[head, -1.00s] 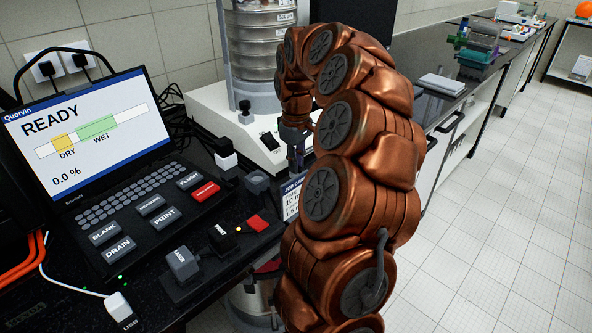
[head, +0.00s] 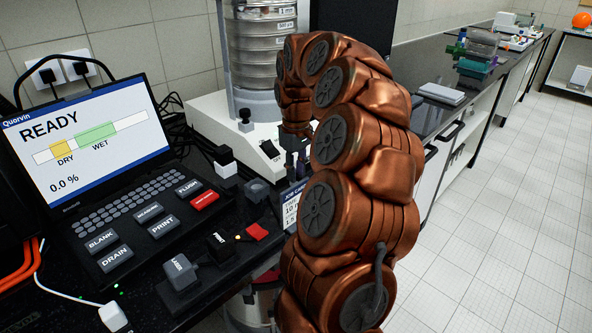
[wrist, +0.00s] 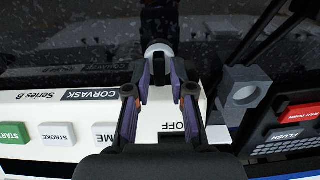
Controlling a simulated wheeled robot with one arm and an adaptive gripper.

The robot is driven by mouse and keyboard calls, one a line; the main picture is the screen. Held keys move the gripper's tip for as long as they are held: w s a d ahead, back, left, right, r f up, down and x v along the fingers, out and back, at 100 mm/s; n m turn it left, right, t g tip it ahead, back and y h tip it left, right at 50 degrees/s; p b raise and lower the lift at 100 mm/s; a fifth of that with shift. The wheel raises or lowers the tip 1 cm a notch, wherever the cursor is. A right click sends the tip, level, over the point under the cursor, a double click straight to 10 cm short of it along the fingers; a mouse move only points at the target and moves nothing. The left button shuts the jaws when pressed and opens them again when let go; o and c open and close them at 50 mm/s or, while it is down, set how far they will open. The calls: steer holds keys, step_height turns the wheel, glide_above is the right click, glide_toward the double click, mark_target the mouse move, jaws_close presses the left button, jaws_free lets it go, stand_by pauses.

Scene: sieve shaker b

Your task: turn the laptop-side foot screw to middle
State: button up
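My gripper (wrist: 158,68) points at the front of the white shaker base (wrist: 75,115), which carries the CORVASK label. Its two fingers stand apart. A pale round collar with a dark part above it, perhaps the foot screw (wrist: 158,48), shows between or just beyond the fingertips; I cannot tell whether they touch it. In the head view the shaker base (head: 210,118) stands behind the laptop (head: 90,140). My arm hides much of the base's front right there, and my fingertips are hard to make out. The screw's setting cannot be read.
A grey block with a round recess (wrist: 243,93) stands close right of my fingers in the wrist view. The job card (head: 290,207) is beside my arm. The floor at right is clear.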

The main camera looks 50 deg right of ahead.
steer(key=shift+r, duration=0.1)
step_height(320, 180, up, 12)
stand_by(0.9)
stand_by(0.5)
